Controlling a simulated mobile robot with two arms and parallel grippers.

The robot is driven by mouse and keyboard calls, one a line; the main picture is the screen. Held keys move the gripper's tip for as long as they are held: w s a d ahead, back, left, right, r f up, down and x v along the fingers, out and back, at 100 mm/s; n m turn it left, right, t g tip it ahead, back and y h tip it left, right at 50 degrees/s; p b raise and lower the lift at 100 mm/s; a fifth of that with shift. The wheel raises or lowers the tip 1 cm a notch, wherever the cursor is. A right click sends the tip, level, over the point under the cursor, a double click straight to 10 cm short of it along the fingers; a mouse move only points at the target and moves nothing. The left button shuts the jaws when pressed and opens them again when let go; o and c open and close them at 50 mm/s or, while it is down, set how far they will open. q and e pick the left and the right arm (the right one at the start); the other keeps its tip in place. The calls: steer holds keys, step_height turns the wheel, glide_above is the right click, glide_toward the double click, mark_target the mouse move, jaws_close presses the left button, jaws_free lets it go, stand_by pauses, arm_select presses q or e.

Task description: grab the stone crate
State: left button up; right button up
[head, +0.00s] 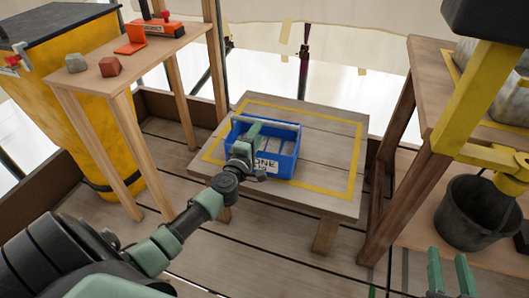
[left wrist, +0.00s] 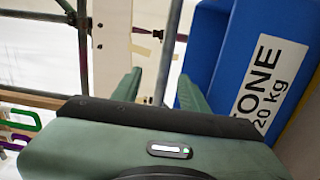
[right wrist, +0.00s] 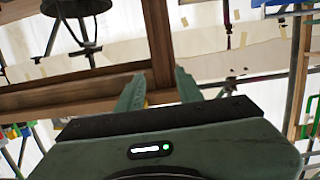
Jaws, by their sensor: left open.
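The stone crate (head: 284,166) is a blue open-topped box with a grey bar along its far top edge and a white label on its near side. It stands on a low wooden table, and its labelled wall (left wrist: 232,60) fills the right of the left wrist view. My left gripper (head: 248,139) is open at the crate's near left part and hides some of it. In the left wrist view its fingers (left wrist: 160,92) are apart, with the crate beside and behind the right finger. I cannot tell whether they touch. My right gripper (head: 451,276) is open and empty at the lower right.
The low table (head: 335,195) has a yellow tape outline around the crate. A higher wooden stand (head: 150,45) at the left bears two small stones and an orange tool. A dark bucket (head: 475,213) and a wooden rack (head: 405,150) stand at the right.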

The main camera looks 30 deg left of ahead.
arm_select(q)
steer(key=x, duration=0.1)
steer(key=b+x, duration=0.1)
steer(key=x, duration=0.1)
steer(key=b+x, duration=0.1)
steer(key=x, duration=0.1)
steer(key=shift+f, duration=0.35)
arm_select(e)
step_height(320, 180, up, 11)
steer(key=s+a+t+y, duration=0.1)
steer(key=t+y, duration=0.1)
steer(key=t, duration=0.4)
steer(key=shift+a+t, duration=0.15)
steer(key=shift+t, duration=0.15)
arm_select(q)
steer(key=shift+c, duration=0.3)
arm_select(e)
steer(key=shift+r, duration=0.1)
arm_select(q)
jaws_close()
steer(key=shift+f, duration=0.1)
